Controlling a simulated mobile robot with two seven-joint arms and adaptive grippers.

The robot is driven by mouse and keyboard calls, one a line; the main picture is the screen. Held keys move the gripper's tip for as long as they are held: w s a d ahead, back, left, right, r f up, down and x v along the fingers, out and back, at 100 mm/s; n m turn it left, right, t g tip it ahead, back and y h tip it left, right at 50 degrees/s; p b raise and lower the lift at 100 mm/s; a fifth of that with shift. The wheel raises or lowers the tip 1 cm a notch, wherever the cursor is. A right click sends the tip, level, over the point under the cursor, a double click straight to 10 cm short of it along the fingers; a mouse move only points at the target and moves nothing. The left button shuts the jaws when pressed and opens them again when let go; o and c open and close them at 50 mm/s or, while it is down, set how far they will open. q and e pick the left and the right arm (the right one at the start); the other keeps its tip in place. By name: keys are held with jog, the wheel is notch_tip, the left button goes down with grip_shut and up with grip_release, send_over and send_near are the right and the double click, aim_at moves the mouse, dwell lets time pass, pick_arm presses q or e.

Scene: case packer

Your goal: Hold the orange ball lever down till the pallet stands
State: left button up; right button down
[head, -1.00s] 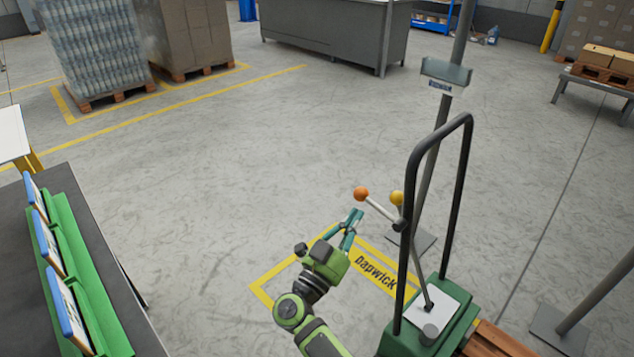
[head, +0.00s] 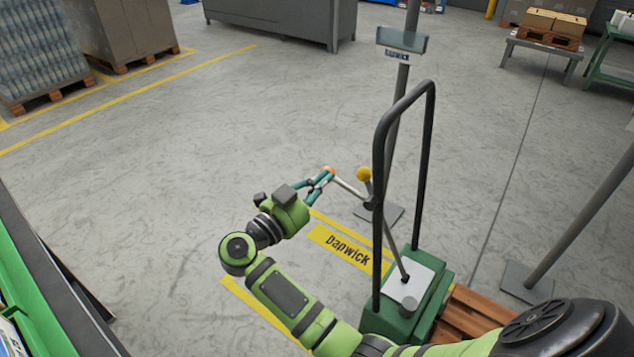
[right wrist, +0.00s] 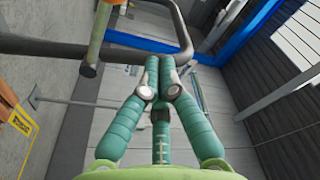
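The orange ball (head: 329,170) sits on the end of a grey lever (head: 350,188) that slopes up and left from the hub on the green pallet truck (head: 402,325). My right gripper (head: 326,176) is at the ball and partly covers it. Its teal fingertips are together in the right wrist view (right wrist: 158,62), with no ball visible between them. I cannot tell whether they touch it. A second lever carries a yellow ball (head: 364,174) just to the right. My left gripper is out of view.
The truck's black hoop handle (head: 379,190) rises right of the levers. A grey post with a small sign box (head: 402,41) stands behind it. A yellow floor marking (head: 345,248) lies below my right arm. Open floor stretches to the left and back.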

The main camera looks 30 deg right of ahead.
aim_at(332, 170)
jog(key=w+d, duration=0.1)
jog(key=w+d+f, duration=0.1)
jog(key=d, duration=0.1)
jog(key=w+d+f, duration=0.1)
jog(key=w+d, duration=0.1)
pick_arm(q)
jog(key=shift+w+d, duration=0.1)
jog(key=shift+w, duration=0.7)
pick_arm(e)
jog(key=shift+f, duration=0.2)
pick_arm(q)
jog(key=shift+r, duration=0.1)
